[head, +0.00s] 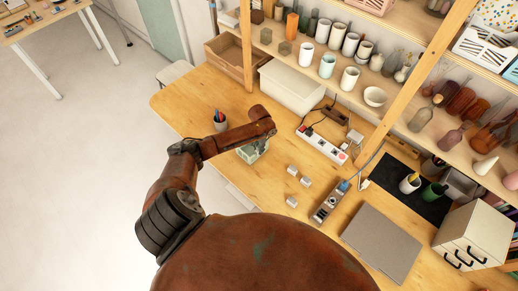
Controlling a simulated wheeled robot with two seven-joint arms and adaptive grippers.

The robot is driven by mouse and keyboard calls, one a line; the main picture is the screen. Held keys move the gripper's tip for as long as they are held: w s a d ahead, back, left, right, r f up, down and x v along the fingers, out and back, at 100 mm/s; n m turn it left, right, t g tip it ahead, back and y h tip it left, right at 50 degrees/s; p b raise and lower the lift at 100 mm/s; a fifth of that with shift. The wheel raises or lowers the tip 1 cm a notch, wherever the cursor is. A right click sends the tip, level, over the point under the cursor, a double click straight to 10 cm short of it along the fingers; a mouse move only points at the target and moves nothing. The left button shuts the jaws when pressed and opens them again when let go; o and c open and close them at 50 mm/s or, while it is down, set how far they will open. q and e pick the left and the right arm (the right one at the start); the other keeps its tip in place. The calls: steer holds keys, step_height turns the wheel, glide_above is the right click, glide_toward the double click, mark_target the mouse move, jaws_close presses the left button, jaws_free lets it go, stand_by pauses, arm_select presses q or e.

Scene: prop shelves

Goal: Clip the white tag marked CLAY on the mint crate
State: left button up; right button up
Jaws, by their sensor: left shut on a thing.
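My left gripper (252,152) points down over the wooden table, at the end of my rust-brown arm. It is shut on a small pale thing, seemingly a white tag, which its fingers mostly hide; no marking can be read. Three small white pieces lie on the table to the right of it: one white piece (292,171), a second piece (305,182) and a third piece (292,202). Their markings are too small to read. A pale, possibly mint crate (512,71) is cut off at the right edge, on the upper shelf. My right gripper is out of view.
A cup with pens (220,122) stands just left of my left gripper. A white lidded bin (291,88), a power strip (322,144) and a grey laptop-like slab (382,240) occupy the table (190,105). Wooden shelf posts (415,85) rise at the back. A white slotted crate (486,47) sits high right.

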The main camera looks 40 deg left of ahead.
arm_select(q)
steer(key=shift+f, duration=0.5)
stand_by(1.1)
steer(key=o, duration=0.8)
steer(key=shift+o, duration=0.2)
steer(key=shift+r, duration=0.1)
step_height(320, 180, up, 12)
steer(key=shift+f, duration=0.1)
